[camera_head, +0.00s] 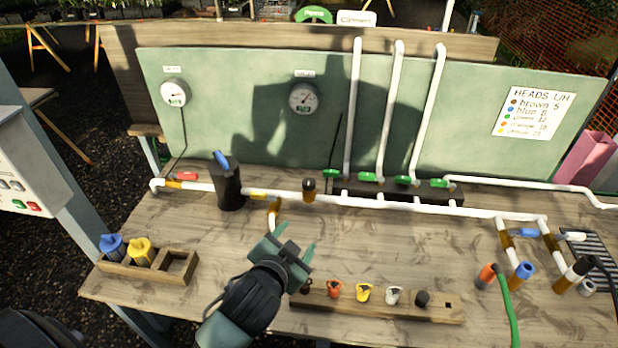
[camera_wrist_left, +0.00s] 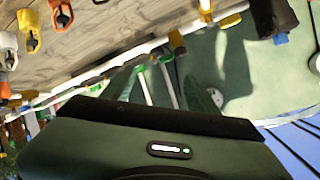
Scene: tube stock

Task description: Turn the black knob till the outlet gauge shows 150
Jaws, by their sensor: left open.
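The black knob (camera_head: 309,184) stands upright on a brass fitting in the white pipe, at the middle of the bench. The outlet gauge (camera_head: 304,98) is the round white dial on the green panel above it; its reading is too small to tell. A second gauge (camera_head: 174,93) hangs further left. My left gripper (camera_head: 294,242) is open and empty over the bench, in front of the knob and apart from it. In the left wrist view, tilted over, a gauge (camera_wrist_left: 215,97) shows small on the panel. My right gripper is not in view.
A black canister with a blue handle (camera_head: 228,185) stands left of the knob. Behind and right, white pipes rise by green valves (camera_head: 368,177). A wooden rack (camera_head: 430,312) with several coloured fittings lies close to my gripper. A wooden box (camera_head: 178,268) stands front left.

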